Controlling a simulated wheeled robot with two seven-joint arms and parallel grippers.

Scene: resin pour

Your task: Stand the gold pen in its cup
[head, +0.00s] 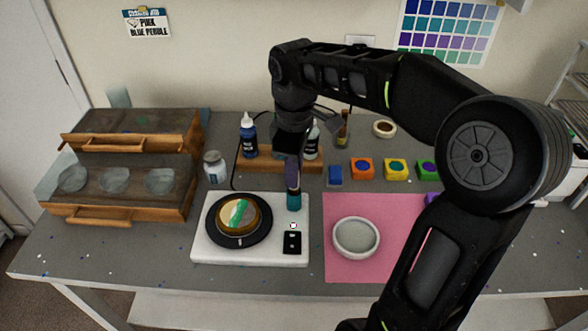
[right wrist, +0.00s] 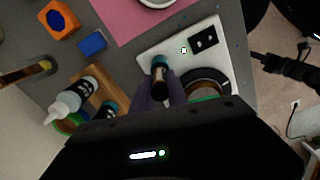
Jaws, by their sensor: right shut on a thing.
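My right gripper (head: 292,178) points down over the right part of the white scale (head: 265,256), shut on a narrow dark cylinder (right wrist: 160,86). A teal piece (head: 294,201) shows at the cylinder's lower end, also in the right wrist view (right wrist: 160,61). I cannot tell whether this teal piece is a cup or part of the cylinder, nor whether it touches the scale. No gold shows on the held thing. A slim amber-gold thing (head: 342,130) stands at the back, right of the bottles. My left gripper (right wrist: 257,58) seems to show, dark and small, in the right wrist view.
A round piece (head: 232,213) sits on the scale's black disc (head: 239,240). A white bowl (head: 356,248) stands on the pink mat (head: 340,272). Bottles (head: 249,138) in a wooden rack (head: 250,165) and a glass jar (head: 214,168) stand behind. Coloured blocks (head: 362,169) are at right.

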